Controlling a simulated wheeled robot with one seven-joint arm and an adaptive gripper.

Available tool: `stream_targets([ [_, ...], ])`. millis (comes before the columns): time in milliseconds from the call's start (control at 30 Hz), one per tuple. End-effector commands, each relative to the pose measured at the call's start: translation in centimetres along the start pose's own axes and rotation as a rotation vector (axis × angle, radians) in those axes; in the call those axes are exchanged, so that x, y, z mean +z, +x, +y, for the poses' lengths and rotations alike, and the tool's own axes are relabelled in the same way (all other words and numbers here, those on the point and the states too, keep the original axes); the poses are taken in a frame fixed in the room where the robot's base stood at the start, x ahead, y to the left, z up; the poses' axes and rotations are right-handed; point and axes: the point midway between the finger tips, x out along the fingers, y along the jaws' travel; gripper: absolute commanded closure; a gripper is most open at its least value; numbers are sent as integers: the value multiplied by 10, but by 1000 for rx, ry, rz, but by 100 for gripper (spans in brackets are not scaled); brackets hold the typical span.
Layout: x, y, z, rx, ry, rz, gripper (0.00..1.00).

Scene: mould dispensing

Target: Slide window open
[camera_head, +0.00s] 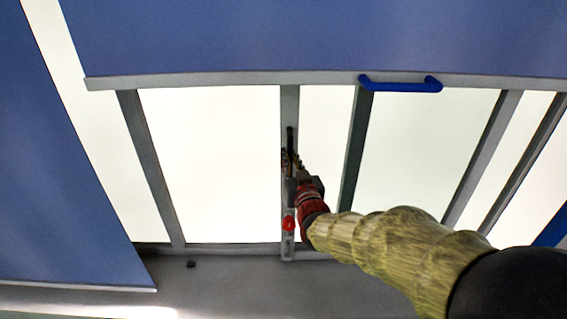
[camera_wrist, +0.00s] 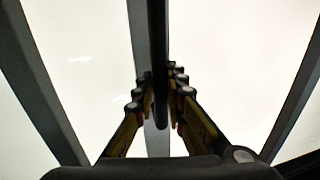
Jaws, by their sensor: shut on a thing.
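The window (camera_head: 210,165) has pale, bright panes set in grey frames. A grey upright (camera_head: 289,105) stands near the middle in the head view, with a thin dark vertical handle (camera_head: 290,137) on it. My gripper (camera_head: 290,162) is at this handle. In the wrist view the handle (camera_wrist: 158,45) runs down between the two fingers of my gripper (camera_wrist: 162,95), which are closed around it. Another upright (camera_head: 355,145) stands a little to the right, with a narrow pane between the two.
Blue blinds (camera_head: 300,40) hang across the top and another blue panel (camera_head: 50,170) covers the left. A blue bar handle (camera_head: 400,84) sits at the upper blind's lower edge. A red round part (camera_head: 288,223) is low on the middle upright. A grey sill (camera_head: 220,275) runs below.

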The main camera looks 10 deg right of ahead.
Motion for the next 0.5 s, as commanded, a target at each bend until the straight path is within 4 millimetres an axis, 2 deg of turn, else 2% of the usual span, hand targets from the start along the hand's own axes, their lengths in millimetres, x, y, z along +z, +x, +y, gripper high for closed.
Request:
stream_targets([
  [367, 1, 0, 2, 1, 0, -3, 100],
  [400, 1, 0, 1, 1, 0, -3, 87],
  [500, 1, 0, 1, 0, 0, -2, 81],
])
